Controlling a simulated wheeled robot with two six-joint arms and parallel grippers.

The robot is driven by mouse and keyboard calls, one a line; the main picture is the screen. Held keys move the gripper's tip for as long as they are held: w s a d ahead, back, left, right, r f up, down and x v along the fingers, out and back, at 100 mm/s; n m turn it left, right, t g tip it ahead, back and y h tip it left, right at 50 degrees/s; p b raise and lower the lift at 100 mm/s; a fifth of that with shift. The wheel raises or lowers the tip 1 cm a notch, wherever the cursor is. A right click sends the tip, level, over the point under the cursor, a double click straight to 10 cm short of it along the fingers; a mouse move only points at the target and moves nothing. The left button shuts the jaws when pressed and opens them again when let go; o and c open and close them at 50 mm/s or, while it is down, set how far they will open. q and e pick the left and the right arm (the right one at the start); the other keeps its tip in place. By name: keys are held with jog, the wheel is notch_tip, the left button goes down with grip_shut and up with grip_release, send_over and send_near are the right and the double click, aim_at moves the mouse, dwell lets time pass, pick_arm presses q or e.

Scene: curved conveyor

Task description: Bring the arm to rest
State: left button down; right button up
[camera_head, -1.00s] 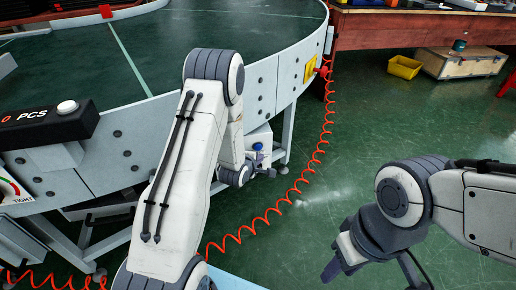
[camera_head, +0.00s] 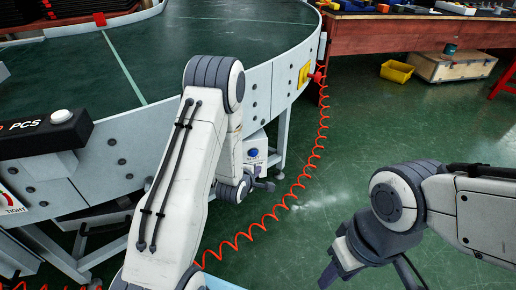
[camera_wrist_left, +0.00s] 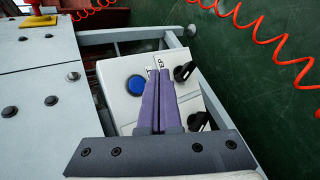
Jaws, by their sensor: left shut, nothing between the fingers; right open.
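My left arm bends down beside the curved conveyor (camera_head: 210,40) in the head view. My left gripper (camera_head: 264,184) hangs low by the conveyor's outer side. In the left wrist view the left gripper's two purple fingers (camera_wrist_left: 160,88) lie together, shut with nothing between them. They point over a white control box with a blue button (camera_wrist_left: 136,84) and black knobs; whether they touch it I cannot tell. My right gripper (camera_head: 328,272) is low at the right of the head view, pointing down over the green floor. It is open and empty, though its fingers are only partly distinct.
A red coiled hose (camera_head: 300,187) runs along the conveyor's side and across the floor. A red workbench (camera_head: 350,35) stands at the back right, with a yellow bin (camera_head: 397,71) and a wooden crate (camera_head: 450,68) near it.

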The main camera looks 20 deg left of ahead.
pick_arm(q)
jog(key=shift+d+r, duration=0.1)
jog(key=s+d+r+m+g+h, duration=0.1)
jog(key=s+d+r+m+g, duration=0.2)
jog(key=s+d+r+m, duration=0.35)
jog(key=s+d+r+m+g+h, duration=0.1)
jog(key=s+d+r+m+g, duration=0.25)
jog(key=d+m, duration=0.45)
jog(key=s+d+r+m+g, duration=0.1)
jog(key=s+r+m+g, duration=0.2)
jog(key=s, duration=0.5)
jog(key=s+d+r+m, duration=0.1)
jog(key=s+r+m, duration=0.2)
jog(key=s+m, duration=0.3)
jog(key=s+d+r+m+g, duration=0.1)
jog(key=s+r+m+g, duration=0.15)
jog(key=s, duration=0.65)
notch_tip(320, 180, up, 37)
jog(key=s+y+p, duration=0.1)
jog(key=p, duration=3.6)
jog(key=shift+s+a+r+m, duration=0.15)
jog(key=shift+s+r+m, duration=0.05)
jog(key=shift+m, duration=0.1)
